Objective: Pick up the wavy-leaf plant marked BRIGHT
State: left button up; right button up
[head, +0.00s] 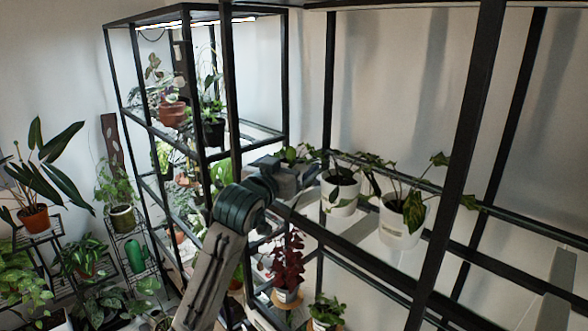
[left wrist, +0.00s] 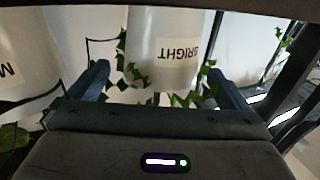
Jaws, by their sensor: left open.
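A white pot marked BRIGHT (left wrist: 165,52) is in the left wrist view, its label upside down, with green leaves around it. It stands between the spread fingers of my left gripper (left wrist: 157,80), which is open with gaps at both sides. In the head view my left gripper (head: 300,176) reaches over the shelf to the near white pot (head: 340,194), which appears to be the same one; its label cannot be read there. My right gripper is not in view.
A second white pot (head: 403,222) with trailing leaves stands close on the right; it also shows at the left of the left wrist view (left wrist: 25,60). Black shelf posts (head: 465,150) and rails frame the shelf. A red-leaved plant (head: 287,258) is below.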

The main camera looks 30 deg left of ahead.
aim_at(299, 155)
pick_arm(q)
jog(key=w+p, duration=0.2)
jog(key=w, duration=0.1)
jog(key=shift+a, duration=0.2)
jog(key=shift+w+f, duration=0.15)
jog(key=shift+w, duration=0.2)
jog(key=shift+c, duration=0.2)
jog(key=c, duration=1.1)
jog(key=shift+c, duration=0.5)
